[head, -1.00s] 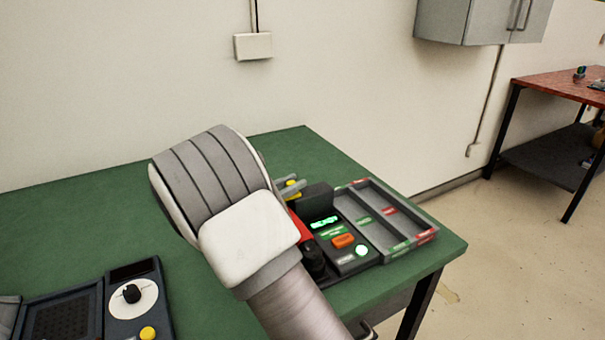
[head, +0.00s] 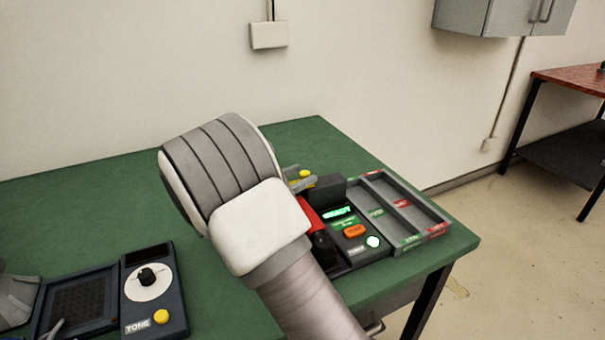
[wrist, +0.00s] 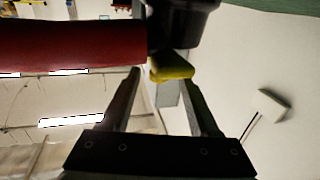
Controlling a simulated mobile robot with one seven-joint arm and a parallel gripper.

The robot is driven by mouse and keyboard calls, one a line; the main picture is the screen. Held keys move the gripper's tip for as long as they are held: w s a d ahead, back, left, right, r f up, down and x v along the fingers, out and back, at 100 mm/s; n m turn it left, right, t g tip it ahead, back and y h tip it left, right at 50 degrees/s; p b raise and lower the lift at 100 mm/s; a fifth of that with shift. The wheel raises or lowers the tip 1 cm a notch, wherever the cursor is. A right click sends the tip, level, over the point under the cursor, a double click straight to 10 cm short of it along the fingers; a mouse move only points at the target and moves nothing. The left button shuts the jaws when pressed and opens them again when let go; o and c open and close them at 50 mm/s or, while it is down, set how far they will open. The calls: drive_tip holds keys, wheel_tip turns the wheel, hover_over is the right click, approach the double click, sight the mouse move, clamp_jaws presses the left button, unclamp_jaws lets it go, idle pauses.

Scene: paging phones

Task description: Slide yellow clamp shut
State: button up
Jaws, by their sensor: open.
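The yellow clamp (wrist: 171,67) shows in the wrist view as a small yellow block just below a black cylindrical part (wrist: 183,22). My gripper (wrist: 163,76) is open, with its two dark fingers apart and the yellow block between or just beyond their tips; I cannot tell whether they touch it. In the head view, a small yellow piece (head: 305,174) shows beside the grey fingertips (head: 299,184), at the back of a black device. My wrist hides most of the gripper and the area around the clamp there.
A red part (head: 312,216) and a black device with a lit green display (head: 337,212) stand right of my wrist. A grey divided tray (head: 440,222) is farther right, near the table edge. A TONE unit (head: 165,312) sits front left. The green table (head: 80,215) is clear behind it.

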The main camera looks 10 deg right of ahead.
drive_tip(key=p+v, duration=0.2)
drive_tip(key=v, duration=1.4)
drive_tip(key=shift+w, duration=0.1)
drive_tip(key=w+d+r+n+t+y, duration=0.25)
drive_tip(key=w+r+y, duration=0.25)
drive_tip(key=r+y, duration=0.25)
drive_tip(key=w+d+r+n+t+y, duration=0.1)
drive_tip(key=w+r+n+t+y, duration=0.25)
drive_tip(key=r+y, duration=0.45)
drive_tip(key=s+d+r+n+g+y, duration=0.1)
drive_tip(key=s+d+n+g+y, duration=0.1)
drive_tip(key=s, duration=0.4)
drive_tip(key=s+d+r+n+g+y, duration=0.1)
drive_tip(key=s+d+r+n+g, duration=0.1)
drive_tip(key=s, duration=0.4)
drive_tip(key=s+d+f+g+h, duration=0.1)
drive_tip(key=s+d+f+g, duration=0.2)
drive_tip(key=s, duration=0.4)
drive_tip(key=s+d+f+n+g+h, duration=0.1)
drive_tip(key=s+d+f, duration=0.2)
drive_tip(key=s+d, duration=0.3)
drive_tip(key=s+d+f+g+h, duration=0.1)
drive_tip(key=s+d+f+g, duration=0.15)
drive_tip(key=s, duration=0.55)
wheel_tip(320, 180, up, 14)
drive_tip(key=p, duration=1.4)
drive_tip(key=shift+d+p, duration=0.35)
